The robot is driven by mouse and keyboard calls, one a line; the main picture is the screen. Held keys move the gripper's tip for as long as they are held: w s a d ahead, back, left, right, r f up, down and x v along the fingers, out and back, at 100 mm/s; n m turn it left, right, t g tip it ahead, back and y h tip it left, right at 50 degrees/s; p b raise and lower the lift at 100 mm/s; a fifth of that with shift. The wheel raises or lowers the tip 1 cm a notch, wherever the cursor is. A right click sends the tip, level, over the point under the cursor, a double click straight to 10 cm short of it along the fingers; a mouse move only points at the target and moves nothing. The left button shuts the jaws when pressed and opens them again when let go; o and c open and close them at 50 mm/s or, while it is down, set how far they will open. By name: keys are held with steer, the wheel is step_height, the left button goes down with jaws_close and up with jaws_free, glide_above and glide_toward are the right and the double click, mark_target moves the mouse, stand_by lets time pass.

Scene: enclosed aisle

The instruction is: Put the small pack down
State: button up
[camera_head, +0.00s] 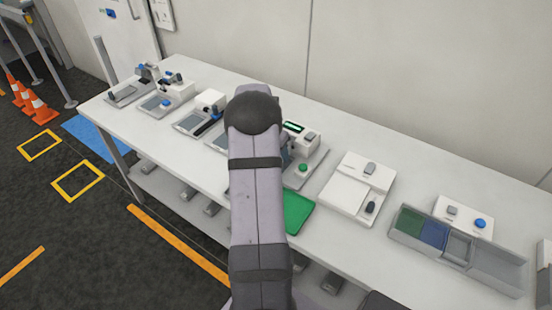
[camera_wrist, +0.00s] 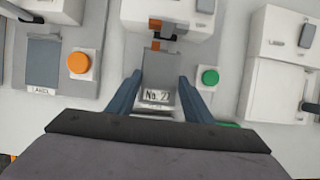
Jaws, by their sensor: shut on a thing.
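My gripper (camera_wrist: 160,77) shows in the wrist view, its two blue-grey fingers on either side of a grey, box-like shape (camera_wrist: 159,70). I take this shape to be the small pack, held shut between the fingers, but its edges are hard to tell from the station's grey bed behind it. A plate reading "No. 2" and an unclear mark (camera_wrist: 156,96) shows below it. The white station with a green button (camera_wrist: 210,77) is just beyond the fingers; it also shows in the head view (camera_head: 307,140).
A station with an orange button (camera_wrist: 78,63) stands to the left, a white device (camera_wrist: 280,80) to the right. On the long table (camera_head: 400,270) are a green mat (camera_head: 298,212), several other stations, and a grey divided tray (camera_head: 490,284) at right.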

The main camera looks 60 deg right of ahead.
steer(key=shift+f, duration=1.8)
steer(key=shift+f, duration=0.2)
steer(key=o, duration=1.1)
steer(key=shift+o, duration=0.2)
steer(key=shift+r, duration=0.1)
steer(key=v, duration=1.2)
steer(key=shift+b, duration=0.45)
steer(key=shift+r, duration=0.1)
